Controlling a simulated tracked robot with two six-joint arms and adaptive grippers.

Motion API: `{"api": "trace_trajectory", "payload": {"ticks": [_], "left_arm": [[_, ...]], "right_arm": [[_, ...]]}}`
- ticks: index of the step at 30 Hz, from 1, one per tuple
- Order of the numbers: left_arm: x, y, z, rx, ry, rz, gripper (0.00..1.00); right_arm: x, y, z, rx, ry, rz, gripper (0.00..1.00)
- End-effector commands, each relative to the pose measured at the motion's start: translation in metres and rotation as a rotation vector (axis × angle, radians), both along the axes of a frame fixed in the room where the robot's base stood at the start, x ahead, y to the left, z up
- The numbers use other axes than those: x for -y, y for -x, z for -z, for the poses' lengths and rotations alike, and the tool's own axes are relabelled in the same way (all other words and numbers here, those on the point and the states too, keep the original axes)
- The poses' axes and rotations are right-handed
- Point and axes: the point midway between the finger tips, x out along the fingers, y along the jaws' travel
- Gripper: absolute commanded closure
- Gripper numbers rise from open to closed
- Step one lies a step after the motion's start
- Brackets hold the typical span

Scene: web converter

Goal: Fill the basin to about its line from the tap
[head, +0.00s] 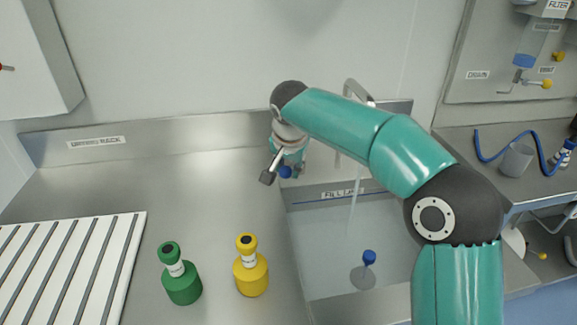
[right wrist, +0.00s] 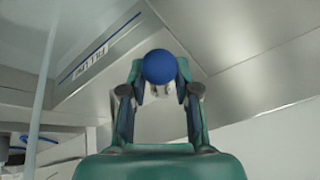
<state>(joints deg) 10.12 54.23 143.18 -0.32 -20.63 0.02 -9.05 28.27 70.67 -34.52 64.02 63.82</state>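The tap (head: 357,92) stands at the back of the basin, partly hidden by my right arm. A thin stream of water (head: 353,205) falls from it; the stream also shows at the left of the right wrist view (right wrist: 40,100). The steel basin (head: 302,235) holds bluish, clear water, and its FILL LINE label (head: 342,193) shows on the back wall above the water. My right gripper (head: 286,168) is at the basin's back left corner, with a blue ball knob (right wrist: 160,66) between its fingertips. Whether the fingers press on the knob is unclear. My left gripper is out of view.
A blue-topped piece (head: 369,257) stands in the basin. A green bottle (head: 182,284) and a yellow bottle (head: 251,273) stand on the counter left of it, beside a white slatted rack (head: 65,265). At right are a grey cup (head: 516,160) and a blue hose (head: 490,150).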

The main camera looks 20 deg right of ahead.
Motion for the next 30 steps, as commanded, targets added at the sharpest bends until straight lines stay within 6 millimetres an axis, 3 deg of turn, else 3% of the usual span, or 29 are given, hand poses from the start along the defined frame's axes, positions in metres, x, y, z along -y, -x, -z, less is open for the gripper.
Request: {"api": "trace_trajectory", "payload": {"ticks": [14, 30], "left_arm": [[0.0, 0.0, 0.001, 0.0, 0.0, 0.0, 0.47], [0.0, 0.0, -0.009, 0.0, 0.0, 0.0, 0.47]], "right_arm": [[0.003, 0.002, 0.0, -0.001, 0.001, -0.032, 1.0], [0.029, 0.018, -0.001, -0.002, 0.0, -0.355, 1.0]]}}
